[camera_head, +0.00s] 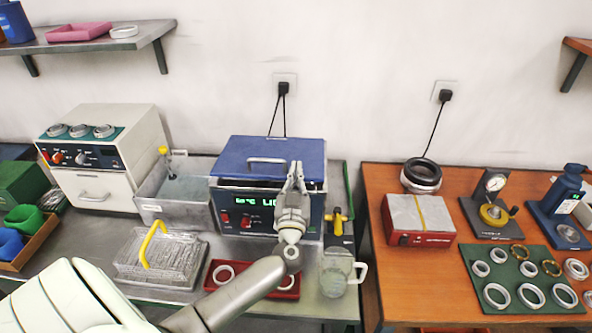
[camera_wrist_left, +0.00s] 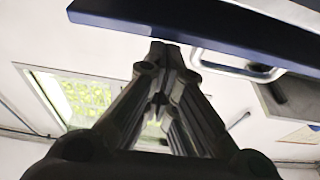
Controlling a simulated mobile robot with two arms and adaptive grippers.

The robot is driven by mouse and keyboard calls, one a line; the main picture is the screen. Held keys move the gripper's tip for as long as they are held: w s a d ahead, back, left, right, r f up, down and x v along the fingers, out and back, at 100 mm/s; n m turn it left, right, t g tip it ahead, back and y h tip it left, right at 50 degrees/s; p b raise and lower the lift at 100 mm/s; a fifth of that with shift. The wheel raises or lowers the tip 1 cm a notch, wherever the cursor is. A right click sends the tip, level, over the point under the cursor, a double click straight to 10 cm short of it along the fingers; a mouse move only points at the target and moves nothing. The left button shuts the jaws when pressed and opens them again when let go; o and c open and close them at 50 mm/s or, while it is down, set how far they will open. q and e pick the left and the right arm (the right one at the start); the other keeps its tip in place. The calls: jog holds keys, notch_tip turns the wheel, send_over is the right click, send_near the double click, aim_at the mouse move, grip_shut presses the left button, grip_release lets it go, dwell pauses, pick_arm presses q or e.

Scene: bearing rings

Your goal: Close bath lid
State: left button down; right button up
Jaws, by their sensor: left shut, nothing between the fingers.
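The bath (camera_head: 243,220) is a box with a dark blue front, red knobs and a green lit display that seems to read "LID". Its blue lid (camera_head: 240,150) spans the top and carries a pale bar handle (camera_head: 267,160). I cannot tell whether the lid lies fully flat. My left gripper (camera_head: 295,168) points upward in front of the lid's right half, shut and empty. In the left wrist view its fingertips (camera_wrist_left: 165,48) are close to the dark blue lid edge (camera_wrist_left: 200,30), with the handle (camera_wrist_left: 240,70) to their right; contact is unclear. My right gripper is not in view.
A steel tank (camera_head: 172,190) stands left of the bath. A wire basket (camera_head: 185,265), a red tray (camera_head: 222,288) with rings and a glass jug (camera_head: 336,272) stand in front. A yellow-handled tool (camera_head: 338,222) is at the right. A gap separates the orange table (camera_head: 400,270).

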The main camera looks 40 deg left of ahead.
aim_at(296, 188)
pick_arm(q)
jog(key=shift+f, duration=0.15)
jog(key=f, duration=0.2)
jog(key=f+b, duration=0.1)
jog(key=shift+s+d+f, duration=0.25)
jog(key=shift+s+f, duration=0.05)
jog(key=shift+f, duration=0.1)
notch_tip(296, 188, up, 6)
jog(key=f+p, duration=0.1)
jog(key=p, duration=0.5)
jog(key=f+b+v, duration=0.1)
jog(key=b+v, duration=0.2)
jog(key=v, duration=0.6)
jog(key=shift+s+f+b, duration=0.15)
jog(key=shift+s+b, duration=0.1)
jog(key=shift+b, duration=0.1)
jog(key=shift+d, duration=0.25)
